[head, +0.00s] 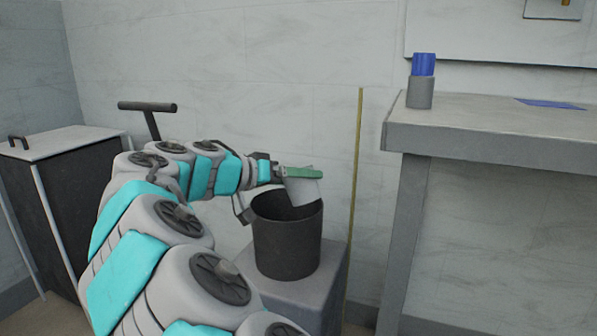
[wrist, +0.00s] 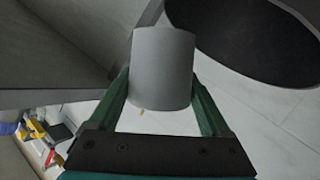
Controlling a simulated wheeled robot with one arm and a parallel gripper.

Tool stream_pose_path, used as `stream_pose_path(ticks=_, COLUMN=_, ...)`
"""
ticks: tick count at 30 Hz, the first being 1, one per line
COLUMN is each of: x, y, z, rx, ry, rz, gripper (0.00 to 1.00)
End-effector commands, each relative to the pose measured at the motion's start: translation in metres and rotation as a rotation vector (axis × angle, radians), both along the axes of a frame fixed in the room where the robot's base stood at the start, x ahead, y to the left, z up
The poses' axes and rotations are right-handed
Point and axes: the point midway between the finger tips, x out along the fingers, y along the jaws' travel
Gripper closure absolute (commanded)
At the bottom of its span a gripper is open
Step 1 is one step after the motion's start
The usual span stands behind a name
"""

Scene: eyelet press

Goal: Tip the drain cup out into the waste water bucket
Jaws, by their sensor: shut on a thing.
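The drain cup (head: 303,191) is a pale grey cylinder, seen tilted over the opening of the bucket in the head view. My gripper (head: 300,173) has green fingers and is shut on the cup. In the wrist view the cup (wrist: 163,65) sits between the two fingers (wrist: 163,95). The waste water bucket (head: 287,243) is a dark, round, open container standing on a grey block. Its dark opening also shows at the upper right of the wrist view (wrist: 262,38). The inside of the cup and any water are hidden.
A grey block (head: 310,290) carries the bucket. A thin yellowish pole (head: 355,190) stands to its right. A bench (head: 490,118) at the right holds a blue-topped grey cylinder (head: 421,82) and a blue sheet (head: 550,104). A dark bin with a pale lid (head: 62,141) stands at the left.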

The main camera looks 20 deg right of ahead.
Motion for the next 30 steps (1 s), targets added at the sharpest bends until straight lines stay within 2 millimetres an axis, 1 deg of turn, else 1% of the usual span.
stream_pose_path(ticks=30, x=0.0024, y=0.0008, z=0.0107, rx=-0.162, ry=0.266, rz=0.000, gripper=0.65)
